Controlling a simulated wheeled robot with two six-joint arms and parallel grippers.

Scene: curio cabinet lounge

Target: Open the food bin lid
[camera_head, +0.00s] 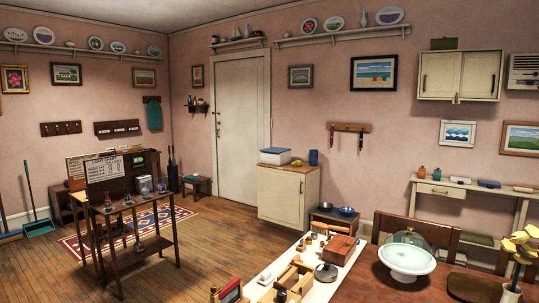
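A white box with a blue lid (275,155) sits on top of the low cream cabinet (284,196) against the back wall, to the right of the door. It is the thing here that looks most like a food bin, but I cannot tell for sure. Its blue lid looks shut. Neither of my grippers is in view.
A dark stand (132,237) with small items is at left on the rug (70,243). A low stand with metal bowls (347,211) is beside the cabinet. A table with a domed cake stand (407,275) fills the lower right. Wooden floor (205,262) is open in the middle.

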